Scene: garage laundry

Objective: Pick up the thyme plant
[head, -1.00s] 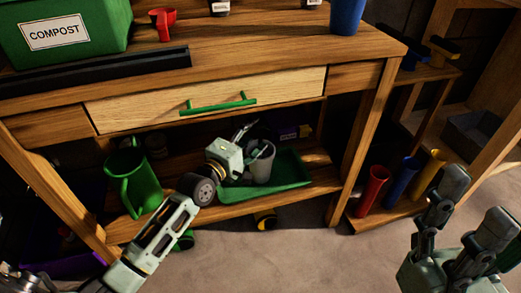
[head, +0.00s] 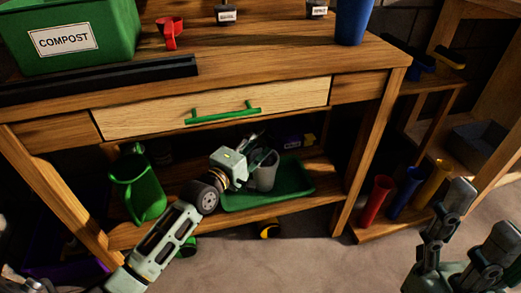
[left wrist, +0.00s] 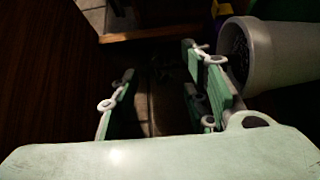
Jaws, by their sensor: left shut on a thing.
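My left gripper (head: 262,152) reaches over the lower shelf of the wooden bench. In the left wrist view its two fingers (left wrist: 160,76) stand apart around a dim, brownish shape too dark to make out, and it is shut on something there. A grey pot (head: 267,176) stands upright on a green tray (head: 303,183), close beside the fingers. In the left wrist view the pot (left wrist: 275,58) lies outside the right-hand finger, its mouth dark inside. I cannot clearly make out thyme leaves. My right gripper (head: 480,220) is open and empty at the lower right.
The drawer front (head: 210,105) and bench top hang above my left gripper. A bench leg (head: 367,150) stands right of the tray. Red (head: 375,199), blue and yellow cups stand farther right.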

